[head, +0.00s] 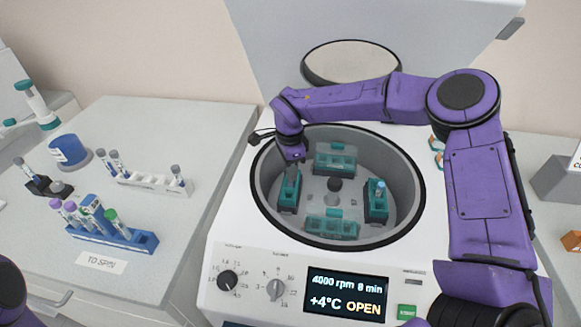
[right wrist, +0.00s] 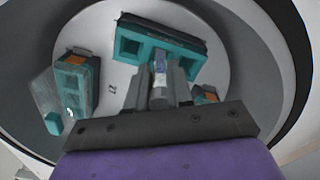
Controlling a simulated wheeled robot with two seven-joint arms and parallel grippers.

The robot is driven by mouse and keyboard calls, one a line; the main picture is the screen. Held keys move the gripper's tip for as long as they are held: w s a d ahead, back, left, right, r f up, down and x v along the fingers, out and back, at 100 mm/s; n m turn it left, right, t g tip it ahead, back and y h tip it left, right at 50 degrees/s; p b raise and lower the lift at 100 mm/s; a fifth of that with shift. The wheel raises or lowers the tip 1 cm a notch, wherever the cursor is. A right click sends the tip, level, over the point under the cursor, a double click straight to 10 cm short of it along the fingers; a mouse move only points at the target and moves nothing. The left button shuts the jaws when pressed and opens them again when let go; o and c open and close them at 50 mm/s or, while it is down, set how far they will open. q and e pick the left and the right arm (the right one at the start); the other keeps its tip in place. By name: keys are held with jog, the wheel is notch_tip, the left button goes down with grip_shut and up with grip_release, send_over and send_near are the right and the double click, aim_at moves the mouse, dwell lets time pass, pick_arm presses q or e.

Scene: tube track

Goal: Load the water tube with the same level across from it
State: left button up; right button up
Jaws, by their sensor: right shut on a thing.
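The open centrifuge bowl (head: 405,180) holds several teal buckets around a dark hub. My right gripper (head: 292,160) reaches into the bowl over the left bucket (head: 288,193). In the right wrist view it (right wrist: 160,92) is shut on a tube (right wrist: 160,66), whose lower end is at the teal bucket (right wrist: 190,62). I cannot tell how deep the tube sits, and its water level is hidden. Another tube (head: 380,186) stands in the right bucket, across the hub. My left gripper is not in view.
The blue rack (head: 135,238) marked TO SPIN holds several capped tubes. The lid (head: 380,35) is raised; the display (head: 345,293) reads OPEN. The bowl's rim surrounds my gripper.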

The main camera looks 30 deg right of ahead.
jog(key=shift+f, duration=0.65)
jog(key=shift+f, duration=0.15)
jog(key=o, duration=0.9)
notch_tip(320, 180, up, 11)
jog(key=shift+f+b, duration=0.2)
jog(key=shift+b, duration=0.55)
